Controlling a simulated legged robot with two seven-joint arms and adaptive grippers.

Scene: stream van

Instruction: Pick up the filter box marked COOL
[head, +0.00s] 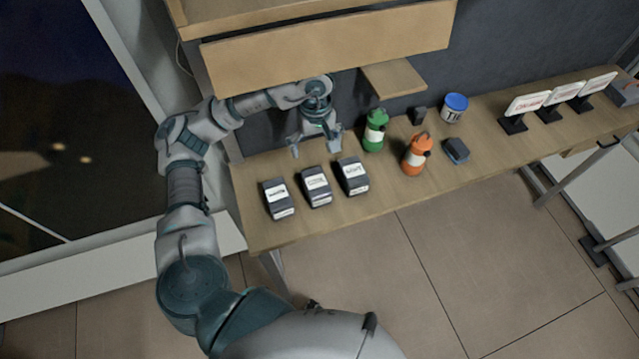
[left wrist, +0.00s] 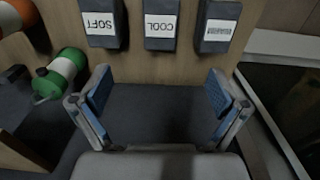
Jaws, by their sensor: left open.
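The filter box marked COOL (left wrist: 160,27) is the middle one of three dark boxes in the left wrist view, its white label upside down. It is the middle box (head: 316,187) of the row on the wooden shelf in the head view. The box marked SOFT (left wrist: 102,24) is beside it, and it is the right one (head: 352,177) in the head view. The third box (head: 278,199) has a label I cannot read. My left gripper (head: 317,151) is open and empty, behind the middle box and apart from it. My right gripper is not in view.
A green bottle (head: 375,131) stands right of my left gripper, then an orange bottle (head: 416,155), a dark block (head: 456,151) and a blue-lidded tub (head: 454,107). Signs on stands (head: 527,104) are farther right. A small wooden ledge (head: 393,78) juts out above the shelf.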

